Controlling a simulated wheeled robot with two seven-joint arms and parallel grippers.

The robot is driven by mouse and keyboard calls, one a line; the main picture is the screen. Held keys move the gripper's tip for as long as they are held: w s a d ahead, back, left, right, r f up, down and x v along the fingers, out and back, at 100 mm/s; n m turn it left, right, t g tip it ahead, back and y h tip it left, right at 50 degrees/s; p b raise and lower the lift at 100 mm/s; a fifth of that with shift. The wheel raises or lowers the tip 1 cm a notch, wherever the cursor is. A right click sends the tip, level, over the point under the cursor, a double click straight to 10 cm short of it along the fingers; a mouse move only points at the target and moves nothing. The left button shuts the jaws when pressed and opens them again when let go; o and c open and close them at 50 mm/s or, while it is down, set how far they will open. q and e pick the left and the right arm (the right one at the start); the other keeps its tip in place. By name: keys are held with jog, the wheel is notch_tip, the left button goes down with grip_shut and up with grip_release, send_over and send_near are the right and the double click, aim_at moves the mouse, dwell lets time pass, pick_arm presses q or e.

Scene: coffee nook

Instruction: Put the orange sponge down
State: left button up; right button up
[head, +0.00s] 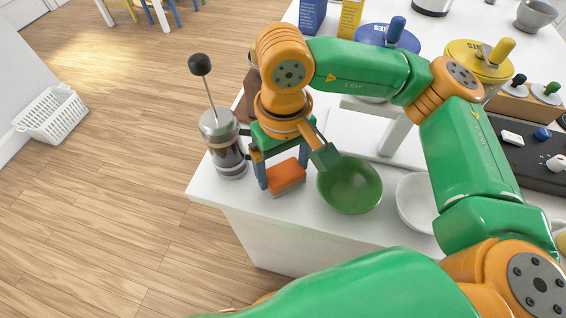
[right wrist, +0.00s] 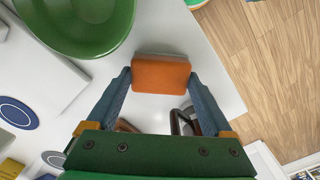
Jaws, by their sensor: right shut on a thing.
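The orange sponge (head: 287,177) is between the fingertips of my right gripper (head: 282,172), near the front corner of the white counter (head: 233,195). In the right wrist view, the sponge (right wrist: 161,74) spans the gap between the two blue fingers, and the gripper (right wrist: 160,78) is shut on it. The sponge is at or just above the counter top; I cannot tell whether it touches. My left gripper is not in view.
A green bowl (head: 350,187) stands close to the right of the sponge, with a white bowl (head: 413,202) beyond it. A French press (head: 224,145) stands close on the left. The counter's front edge is near. A white stand (head: 375,128) is behind the bowl.

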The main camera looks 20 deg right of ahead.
aim_at(283, 172)
jog(key=shift+f+b, duration=0.2)
jog(key=shift+b, duration=0.1)
jog(key=o, duration=1.2)
jog(key=shift+r+p, duration=0.35)
jog(key=shift+r, duration=0.15)
notch_tip(283, 172, up, 12)
jog(key=shift+f+p, duration=0.25)
jog(key=shift+p, duration=0.3)
